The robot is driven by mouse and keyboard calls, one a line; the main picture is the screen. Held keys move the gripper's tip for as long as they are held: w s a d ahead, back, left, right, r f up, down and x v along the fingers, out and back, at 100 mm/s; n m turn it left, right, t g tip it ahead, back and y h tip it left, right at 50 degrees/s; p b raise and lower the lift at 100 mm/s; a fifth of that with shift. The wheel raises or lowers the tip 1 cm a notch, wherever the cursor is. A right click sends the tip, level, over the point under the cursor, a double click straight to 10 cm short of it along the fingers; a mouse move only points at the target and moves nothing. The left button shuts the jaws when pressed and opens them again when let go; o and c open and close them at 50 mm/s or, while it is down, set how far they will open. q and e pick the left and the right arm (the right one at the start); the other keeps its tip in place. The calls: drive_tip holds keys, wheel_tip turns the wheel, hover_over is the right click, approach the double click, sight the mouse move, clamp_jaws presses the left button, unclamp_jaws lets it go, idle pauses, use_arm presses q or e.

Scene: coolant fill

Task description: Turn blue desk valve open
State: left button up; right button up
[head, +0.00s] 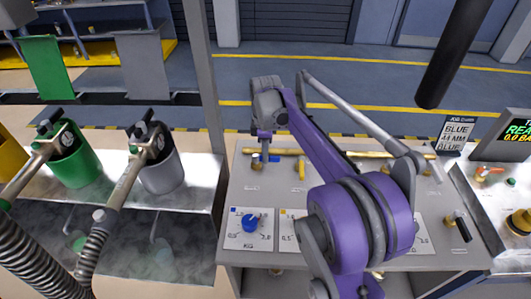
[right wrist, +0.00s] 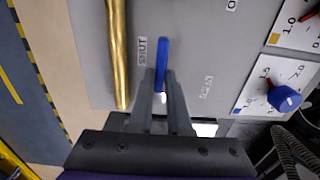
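The blue desk valve handle (right wrist: 161,62) is a slim blue lever, seen in the right wrist view beside a "SHUT" label (right wrist: 141,51). It lies roughly in line with the brass pipe (right wrist: 117,50). My right gripper (right wrist: 161,85) has one finger on each side of the lever, with no clear gap, and appears closed on it. In the head view my right gripper (head: 264,140) points down at the desk's back left, with a bit of the blue handle (head: 257,163) below it. My left gripper is not in view.
A blue knob (head: 250,223) on a dial plate sits at the desk's front left. A yellow valve handle (head: 301,170) stands right of my gripper. Green (head: 75,160) and grey (head: 163,172) holders with hose nozzles stand left, past a post (head: 205,70). My purple arm hides the desk's middle.

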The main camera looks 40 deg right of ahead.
clamp_jaws()
idle(1.0)
drive_tip(key=m, duration=0.3)
drive_tip(key=shift+s+a+m, duration=0.3)
drive_tip(key=shift+a, duration=0.05)
drive_tip(key=m, duration=0.1)
drive_tip(key=a+m, duration=0.1)
drive_tip(key=m, duration=0.3)
drive_tip(key=shift+s+a, duration=0.15)
drive_tip(key=shift+s, duration=0.1)
drive_tip(key=m, duration=0.2)
drive_tip(key=a+m, duration=0.1)
drive_tip(key=m, duration=0.2)
drive_tip(key=shift+w+a, duration=0.1)
drive_tip(key=shift+w+a+m, duration=0.15)
drive_tip(key=shift+a+m, duration=0.1)
drive_tip(key=shift+m, duration=0.85)
drive_tip(key=shift+w+a+m, duration=0.1)
drive_tip(key=shift+a+m, duration=0.15)
drive_tip(key=shift+m, duration=0.85)
